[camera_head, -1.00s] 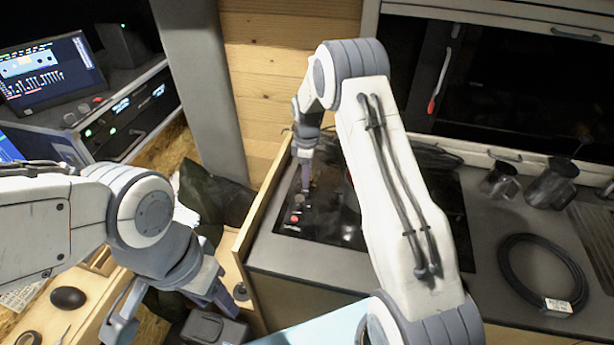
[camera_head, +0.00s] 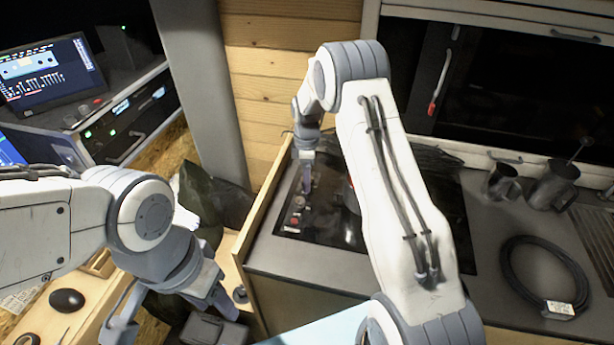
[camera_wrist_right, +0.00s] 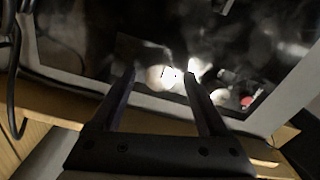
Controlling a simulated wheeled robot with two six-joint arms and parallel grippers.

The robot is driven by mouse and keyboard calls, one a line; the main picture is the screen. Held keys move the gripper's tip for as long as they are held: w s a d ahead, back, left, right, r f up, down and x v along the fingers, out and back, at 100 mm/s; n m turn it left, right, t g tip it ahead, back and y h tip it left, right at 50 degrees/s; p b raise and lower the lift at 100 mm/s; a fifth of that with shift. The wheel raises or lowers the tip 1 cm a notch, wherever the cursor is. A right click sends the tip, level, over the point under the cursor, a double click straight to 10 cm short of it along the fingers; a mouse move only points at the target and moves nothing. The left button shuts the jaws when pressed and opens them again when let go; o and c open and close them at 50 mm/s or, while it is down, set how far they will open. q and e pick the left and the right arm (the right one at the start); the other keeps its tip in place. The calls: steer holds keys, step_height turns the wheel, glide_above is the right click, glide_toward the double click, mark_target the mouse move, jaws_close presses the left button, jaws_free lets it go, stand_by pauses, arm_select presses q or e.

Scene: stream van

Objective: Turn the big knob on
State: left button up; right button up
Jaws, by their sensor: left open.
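The dark glass cooktop (camera_head: 405,215) is set in the grey counter. Small knobs and a red button (camera_head: 295,220) sit at its front left corner. In the right wrist view a pale round knob (camera_wrist_right: 155,77) lies between the fingertips; glare blurs its outline and marking. Another pale knob (camera_wrist_right: 220,97) and the red button (camera_wrist_right: 247,101) show to its right. My right gripper (camera_wrist_right: 158,80) is open, its fingers at either side of the pale knob; contact cannot be told. It also shows over the cooktop corner (camera_head: 306,188). My left gripper (camera_head: 180,318) is open and empty, low at the left.
A wooden edge panel (camera_head: 262,212) runs along the cooktop's left side. Metal jugs (camera_head: 552,185) and a coiled black cable (camera_head: 545,270) are on the right counter. A black mouse (camera_head: 67,300) lies on the wooden desk.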

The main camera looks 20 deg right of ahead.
step_height(320, 180, up, 10)
steer(key=b, duration=0.2)
steer(key=shift+r, duration=0.25)
stand_by(0.5)
